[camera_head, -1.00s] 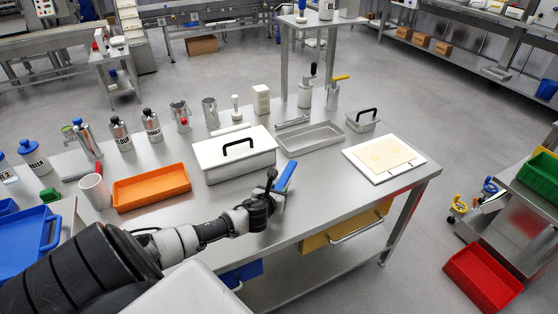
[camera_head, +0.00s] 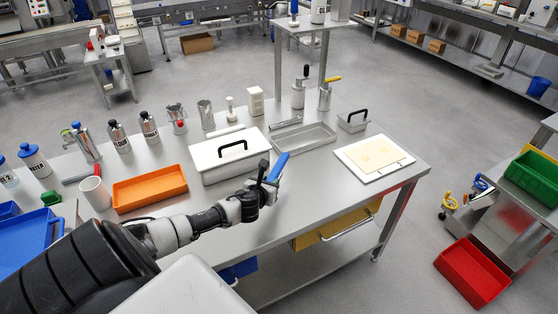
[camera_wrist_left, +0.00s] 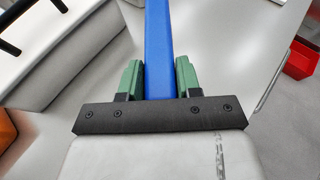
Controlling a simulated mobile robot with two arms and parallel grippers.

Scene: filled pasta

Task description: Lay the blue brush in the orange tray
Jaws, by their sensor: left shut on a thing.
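The blue brush (camera_head: 279,167) is held in my left gripper (camera_head: 266,181), to the right of the white lidded box. In the left wrist view the blue handle (camera_wrist_left: 157,45) stands between the two green fingers of the gripper (camera_wrist_left: 158,82), which is shut on it. The brush's far end runs out of the top of that view. The orange tray (camera_head: 150,189) lies empty on the table, left of the white box and well left of the gripper. My right gripper is not in view.
The white box (camera_head: 226,158) with a black handle stands between gripper and tray. A white cup (camera_head: 95,192) is at the tray's left. Several bottles and metal vessels line the back. A metal tray (camera_head: 303,138) and a white board (camera_head: 374,157) lie to the right.

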